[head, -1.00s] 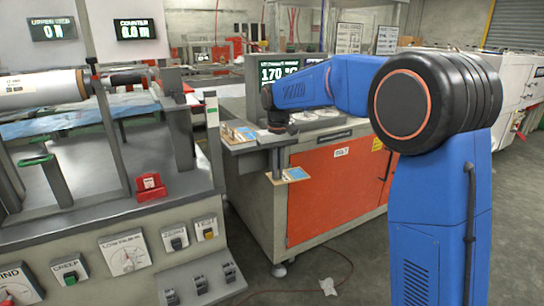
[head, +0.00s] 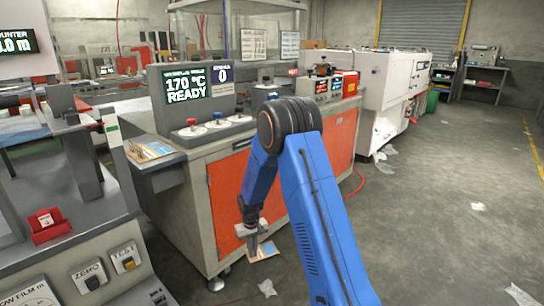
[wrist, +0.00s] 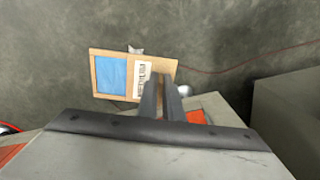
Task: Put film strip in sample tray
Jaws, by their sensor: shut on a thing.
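The film strip (wrist: 112,75), a flat tan piece with a blue panel and a white barcode label, is in my gripper (wrist: 163,80). The jaws are shut on its right end in the wrist view. In the head view, the strip (head: 264,252) is low in front of the orange cabinet door, with my gripper (head: 250,232) above it pointing down. A similar tan-and-blue piece (head: 152,150) lies on a grey side shelf (head: 165,163) at the cabinet's left. I cannot make out a separate sample tray.
The grey cabinet (head: 195,185) with orange doors and a 170 °C READY display (head: 187,84) stands behind my arm. A control bench with a red holder (head: 46,225) is at left. Open floor (head: 440,210) lies to the right. A red cable runs along the floor.

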